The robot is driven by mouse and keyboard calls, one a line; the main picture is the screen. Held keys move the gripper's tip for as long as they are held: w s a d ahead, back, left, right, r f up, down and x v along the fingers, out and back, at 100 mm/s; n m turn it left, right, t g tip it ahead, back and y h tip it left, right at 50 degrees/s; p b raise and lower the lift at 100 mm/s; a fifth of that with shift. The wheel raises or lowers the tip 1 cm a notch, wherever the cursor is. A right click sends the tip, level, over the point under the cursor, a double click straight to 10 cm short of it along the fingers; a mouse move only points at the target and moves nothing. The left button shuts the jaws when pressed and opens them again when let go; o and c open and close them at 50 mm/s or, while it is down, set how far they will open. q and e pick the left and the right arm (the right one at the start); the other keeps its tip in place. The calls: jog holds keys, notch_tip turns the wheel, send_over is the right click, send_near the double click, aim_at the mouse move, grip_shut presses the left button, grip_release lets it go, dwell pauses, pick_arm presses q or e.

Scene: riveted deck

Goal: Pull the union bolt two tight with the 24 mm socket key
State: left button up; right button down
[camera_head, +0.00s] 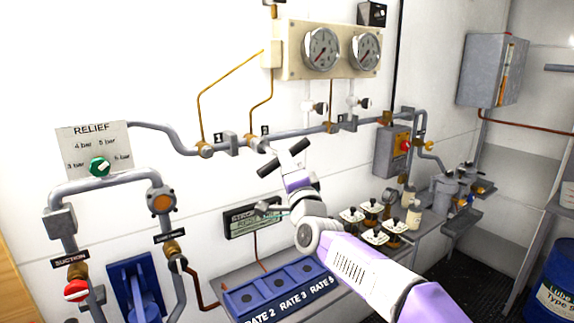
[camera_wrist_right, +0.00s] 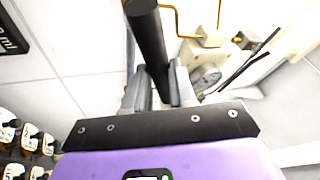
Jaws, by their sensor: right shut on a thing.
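My right gripper (camera_head: 288,160) is shut on a black-gripped bar, which I take to be the handle of the socket key (camera_head: 268,170). The bar slants across the fingertips, with a black end showing on each side. In the right wrist view the dark bar (camera_wrist_right: 150,40) stands between the two grey fingers (camera_wrist_right: 158,88). The key's socket end cannot be made out clearly. My left gripper is not in view.
Two gauges (camera_head: 322,48) sit above the pipe, with thin brass lines running down. A relief panel with a green knob (camera_head: 99,166) is at left.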

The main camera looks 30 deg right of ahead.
jog(key=shift+w+a+r+p, duration=0.1)
jog(key=shift+w+p, duration=0.4)
jog(key=shift+w, duration=0.65)
dwell(0.4)
jog(key=shift+a+r+m+g+h+p, duration=0.15)
jog(key=shift+m+g+h+p, duration=0.15)
jog(key=shift+m+p, duration=0.35)
jog(key=shift+b, duration=0.35)
jog(key=shift+b, duration=0.3)
jog(key=shift+f, duration=0.2)
jog(key=shift+n+b, duration=0.25)
jog(key=shift+b, duration=0.35)
jog(key=shift+s, duration=0.1)
